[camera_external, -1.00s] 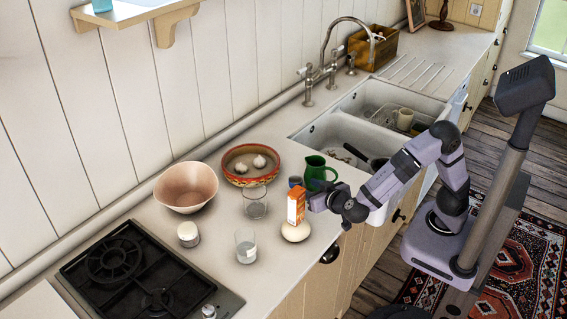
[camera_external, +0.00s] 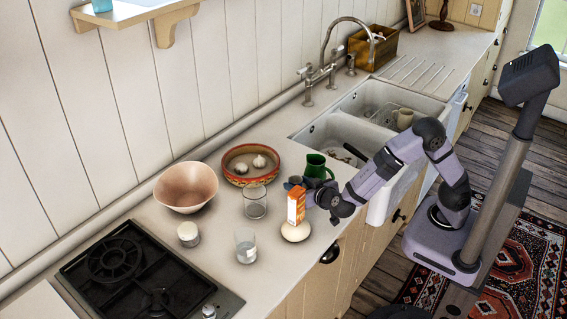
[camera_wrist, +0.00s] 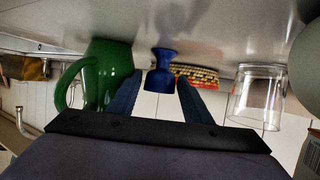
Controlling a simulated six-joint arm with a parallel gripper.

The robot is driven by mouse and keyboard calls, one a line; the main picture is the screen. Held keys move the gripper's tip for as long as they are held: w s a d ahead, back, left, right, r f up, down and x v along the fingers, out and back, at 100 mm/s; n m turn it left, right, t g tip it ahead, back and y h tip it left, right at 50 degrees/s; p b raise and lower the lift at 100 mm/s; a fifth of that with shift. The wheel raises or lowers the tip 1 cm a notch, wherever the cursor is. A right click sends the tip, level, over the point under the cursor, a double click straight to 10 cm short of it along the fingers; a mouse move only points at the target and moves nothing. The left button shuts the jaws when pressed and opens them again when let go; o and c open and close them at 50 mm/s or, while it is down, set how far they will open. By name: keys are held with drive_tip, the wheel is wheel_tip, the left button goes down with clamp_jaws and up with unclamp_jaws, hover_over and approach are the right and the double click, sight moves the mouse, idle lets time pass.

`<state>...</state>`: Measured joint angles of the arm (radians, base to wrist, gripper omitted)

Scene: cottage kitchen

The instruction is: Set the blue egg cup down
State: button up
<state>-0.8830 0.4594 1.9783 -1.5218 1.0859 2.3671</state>
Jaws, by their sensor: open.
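The blue egg cup (camera_wrist: 161,77) appears in the wrist view, which looks upside down. Its flared foot meets the pale counter, so it seems to stand upright. My gripper (camera_wrist: 157,87) is open, with one dark blue finger on each side of the cup; I cannot tell whether the cup lies between the fingertips or just beyond them. In the external view my gripper (camera_external: 293,184) is partly hidden behind an orange carton (camera_external: 296,207), near the green jug. The egg cup cannot be told apart from the dark blue fingers there.
A green jug (camera_external: 315,166) stands close behind my gripper. The carton is by a white plate or bowl (camera_external: 295,232) at the counter's front edge. Two glasses (camera_external: 255,202) (camera_external: 246,246) and a red-patterned dish (camera_external: 237,171) with garlic stand to the left. The sink lies beyond the jug.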

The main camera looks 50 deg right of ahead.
drive_tip(key=c, duration=0.9)
drive_tip(key=shift+r, duration=0.1)
wheel_tip(320, 180, up, 18)
drive_tip(key=b, duration=0.3)
